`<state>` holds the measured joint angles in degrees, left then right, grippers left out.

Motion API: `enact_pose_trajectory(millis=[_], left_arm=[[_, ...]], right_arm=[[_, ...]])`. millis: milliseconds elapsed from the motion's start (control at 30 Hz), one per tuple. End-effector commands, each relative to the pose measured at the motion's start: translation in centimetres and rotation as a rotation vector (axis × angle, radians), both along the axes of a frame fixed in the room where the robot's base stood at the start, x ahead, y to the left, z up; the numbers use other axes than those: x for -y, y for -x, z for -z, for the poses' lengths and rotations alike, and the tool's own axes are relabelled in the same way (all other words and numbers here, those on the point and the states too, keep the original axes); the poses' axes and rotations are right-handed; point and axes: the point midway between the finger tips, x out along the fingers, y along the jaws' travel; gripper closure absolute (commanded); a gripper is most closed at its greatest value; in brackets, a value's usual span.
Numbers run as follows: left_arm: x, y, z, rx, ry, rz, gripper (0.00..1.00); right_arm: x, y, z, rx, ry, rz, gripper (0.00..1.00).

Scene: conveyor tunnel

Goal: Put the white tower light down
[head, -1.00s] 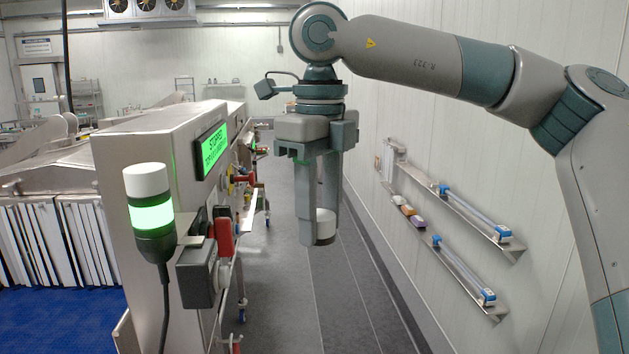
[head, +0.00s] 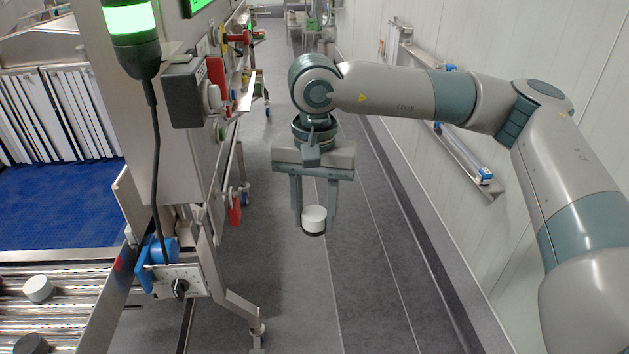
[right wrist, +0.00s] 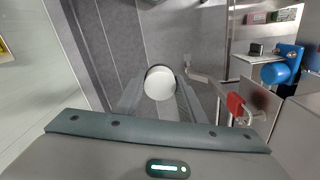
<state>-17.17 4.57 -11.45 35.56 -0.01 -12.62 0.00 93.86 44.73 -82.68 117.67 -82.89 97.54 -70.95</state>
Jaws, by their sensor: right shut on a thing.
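My right gripper (head: 314,216) hangs with its fingers pointing down over the grey floor of the aisle. It is shut on the white tower light (head: 314,218), a short white cylinder with a dark lower rim, seen low between the fingertips. In the right wrist view the round white top of the tower light (right wrist: 159,83) sits between the two fingers (right wrist: 160,92). Nothing is seen touching it from below. My left gripper is not in view.
At left stands a steel machine with a green-lit signal tower (head: 130,22), a dark switch box (head: 184,92) and a blue connector (head: 160,250). A roller conveyor (head: 70,305) carries a pale puck (head: 38,288) and a dark one. Wall shelves (head: 462,158) stand right. The aisle floor is clear.

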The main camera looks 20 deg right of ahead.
Motion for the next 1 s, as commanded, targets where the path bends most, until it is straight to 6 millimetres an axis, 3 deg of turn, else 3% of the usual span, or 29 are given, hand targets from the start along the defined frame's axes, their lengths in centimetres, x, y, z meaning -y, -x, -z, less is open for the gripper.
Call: enact_pose_trajectory(millis=[33, 200, 400, 1000], left_arm=[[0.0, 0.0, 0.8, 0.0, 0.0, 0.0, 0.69], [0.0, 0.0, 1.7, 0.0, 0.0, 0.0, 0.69], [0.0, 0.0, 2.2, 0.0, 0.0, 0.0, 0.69], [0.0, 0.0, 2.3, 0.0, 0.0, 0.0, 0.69]], right_arm=[[-0.1, 0.4, 1.9, -0.006, 0.0, -0.088, 0.95], [-0.2, 1.1, 5.6, -0.004, -0.001, -0.373, 0.95], [-0.3, 1.5, 7.9, 0.0, 0.0, -0.571, 0.95], [-0.4, 1.6, 8.2, 0.0, 0.0, -0.619, 0.95]])
